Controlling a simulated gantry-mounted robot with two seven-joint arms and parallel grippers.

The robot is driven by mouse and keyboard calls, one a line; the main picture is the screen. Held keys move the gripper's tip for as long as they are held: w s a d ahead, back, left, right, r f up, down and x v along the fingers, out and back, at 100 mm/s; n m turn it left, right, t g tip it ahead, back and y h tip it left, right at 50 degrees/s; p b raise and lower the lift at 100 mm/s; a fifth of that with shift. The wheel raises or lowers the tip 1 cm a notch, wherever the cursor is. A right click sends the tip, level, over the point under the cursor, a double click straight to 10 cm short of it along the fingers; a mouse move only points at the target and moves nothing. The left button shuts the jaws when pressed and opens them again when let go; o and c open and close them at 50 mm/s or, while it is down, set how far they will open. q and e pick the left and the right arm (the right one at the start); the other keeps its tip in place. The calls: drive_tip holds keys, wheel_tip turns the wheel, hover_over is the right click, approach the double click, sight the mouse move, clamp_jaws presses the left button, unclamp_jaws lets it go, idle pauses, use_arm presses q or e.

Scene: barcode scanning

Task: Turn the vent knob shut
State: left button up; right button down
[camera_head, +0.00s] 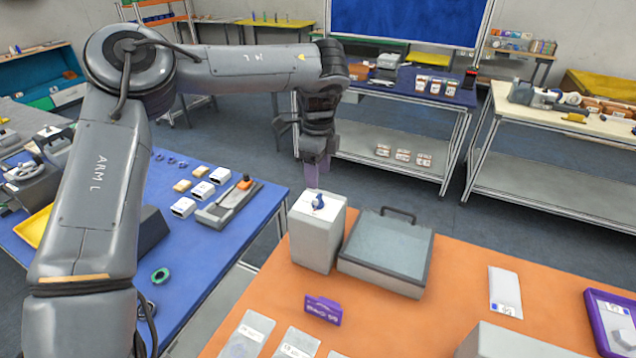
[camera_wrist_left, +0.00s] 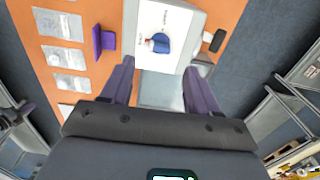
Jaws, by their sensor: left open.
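The vent knob (camera_head: 319,202) is small and blue and sits on a white label on top of a pale grey box (camera_head: 312,245). The box stands at the back left of the orange table. In the left wrist view the knob (camera_wrist_left: 159,43) shows from above, ahead of my fingertips. My left gripper (camera_head: 312,184) points down above the back of the box, short of the knob. Its two purple fingers (camera_wrist_left: 160,72) are apart with nothing between them. My right gripper is not in view.
A grey case with a glassy lid and handle (camera_head: 390,247) stands right beside the box. A purple-framed tray (camera_head: 612,322) is at the right. The blue table (camera_head: 215,250) is at the left.

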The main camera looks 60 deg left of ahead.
use_arm(q)
drive_tip(key=shift+r, duration=2)
